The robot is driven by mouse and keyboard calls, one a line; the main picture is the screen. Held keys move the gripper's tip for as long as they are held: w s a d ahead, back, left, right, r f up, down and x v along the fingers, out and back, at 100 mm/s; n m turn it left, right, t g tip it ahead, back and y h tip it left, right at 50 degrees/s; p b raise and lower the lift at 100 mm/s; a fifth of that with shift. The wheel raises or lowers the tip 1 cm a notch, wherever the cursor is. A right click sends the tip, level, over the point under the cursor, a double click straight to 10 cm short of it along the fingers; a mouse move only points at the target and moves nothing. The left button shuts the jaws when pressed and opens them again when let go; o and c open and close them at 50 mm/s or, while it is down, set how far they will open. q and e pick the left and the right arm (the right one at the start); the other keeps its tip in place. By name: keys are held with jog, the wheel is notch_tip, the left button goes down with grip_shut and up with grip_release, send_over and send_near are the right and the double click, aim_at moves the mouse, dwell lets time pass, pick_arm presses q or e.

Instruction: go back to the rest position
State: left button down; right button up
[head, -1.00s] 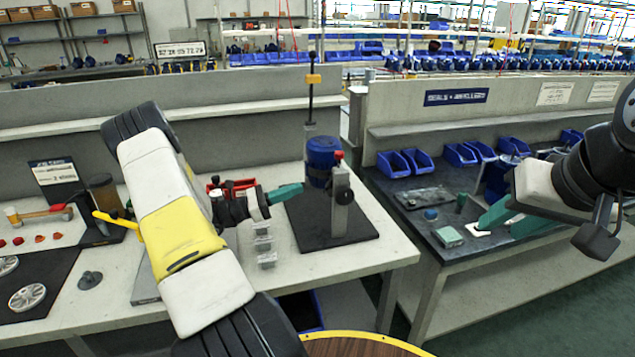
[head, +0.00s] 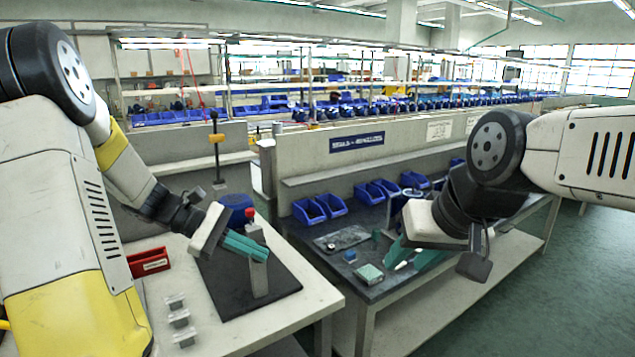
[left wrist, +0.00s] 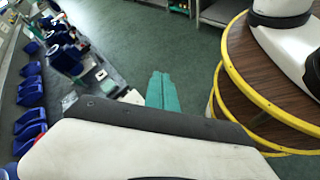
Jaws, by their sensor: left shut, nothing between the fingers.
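My left gripper (head: 245,247) is shut and empty, its teal fingers together.
A green-topped block (head: 370,274) and blue bins (head: 309,211) are on the right bench. A red tray (head: 149,262) and small metal blocks (head: 180,320) are on the left table. Wooden round decks with yellow rims (left wrist: 232,78) show in the wrist view. Open floor (head: 580,250) lies at right.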

pick_arm(q)
jog(key=s+r+m+t+y, duration=0.3)
jog(key=s+r+m+y, duration=0.1)
jog(key=s+m+y, duration=0.1)
jog(key=s+r+m+t+y, duration=0.2)
jog(key=s+r+m+y, duration=0.2)
jog(key=s+m, duration=0.4)
jog(key=shift+s+a+r+t+y, duration=0.25)
jog(key=shift+s+r+t+y, duration=0.15)
jog(key=shift+s, duration=0.5)
